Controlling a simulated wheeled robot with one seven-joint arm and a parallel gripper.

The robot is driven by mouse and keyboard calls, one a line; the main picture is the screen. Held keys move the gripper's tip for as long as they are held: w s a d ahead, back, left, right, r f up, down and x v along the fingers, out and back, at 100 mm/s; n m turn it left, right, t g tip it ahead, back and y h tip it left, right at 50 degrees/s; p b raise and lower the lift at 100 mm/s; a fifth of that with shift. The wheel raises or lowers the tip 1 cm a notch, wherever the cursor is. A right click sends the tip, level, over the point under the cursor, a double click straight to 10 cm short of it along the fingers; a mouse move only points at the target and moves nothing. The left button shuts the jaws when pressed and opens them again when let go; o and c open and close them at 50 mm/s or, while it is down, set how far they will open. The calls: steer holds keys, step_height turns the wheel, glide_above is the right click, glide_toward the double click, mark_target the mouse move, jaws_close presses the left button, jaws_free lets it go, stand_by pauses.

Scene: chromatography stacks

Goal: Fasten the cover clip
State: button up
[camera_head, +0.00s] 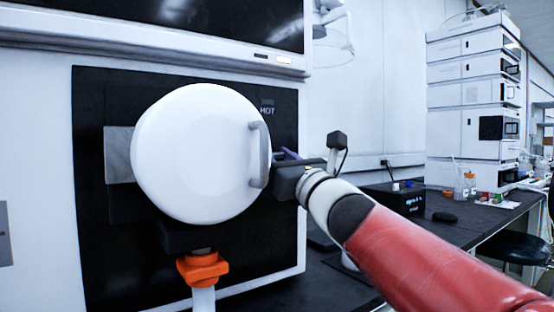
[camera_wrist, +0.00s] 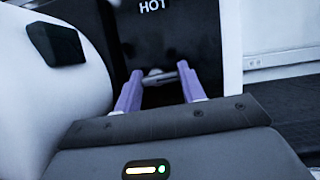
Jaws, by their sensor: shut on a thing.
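The round white cover (camera_head: 195,150) lies closed against the black front panel, with a grey upright handle (camera_head: 259,155) near its right edge. My gripper (camera_head: 282,156) is at the cover's right side, just past the handle. In the wrist view, the purple fingers of my gripper (camera_wrist: 158,82) are shut on a small grey metal piece (camera_wrist: 158,76), which looks like the cover clip. The white cover (camera_wrist: 60,105) fills the left of that view. In the head view the handle and gripper hide the clip. I cannot tell whether the clip is latched.
The black panel (camera_head: 90,240) carries a "HOT" label (camera_wrist: 151,6). An orange fitting (camera_head: 203,268) is below the cover. A dark bench (camera_head: 455,232) on the right holds a black box (camera_head: 398,198), bottles and a stack of white instruments (camera_head: 473,95).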

steer(key=n+g+y, duration=0.1)
steer(key=n, duration=0.1)
steer(key=n+g+b, duration=0.1)
steer(key=n, duration=0.2)
steer(key=shift+y, duration=0.4)
steer(key=shift+s+a+r+n+g+p, duration=0.15)
steer(key=shift+n+g, duration=1)
steer(key=shift+n, duration=1.65)
steer(key=shift+w+d+r+n+g+p, duration=0.1)
steer(key=shift+n+g, duration=1)
steer(key=shift+n, duration=1.7)
steer(key=shift+s+a+r+n+g+p, duration=0.15)
steer(key=shift+n+g, duration=1)
steer(key=shift+n, duration=1.65)
steer(key=shift+w, duration=0.1)
steer(key=o, duration=1)
steer(key=shift+d, duration=0.2)
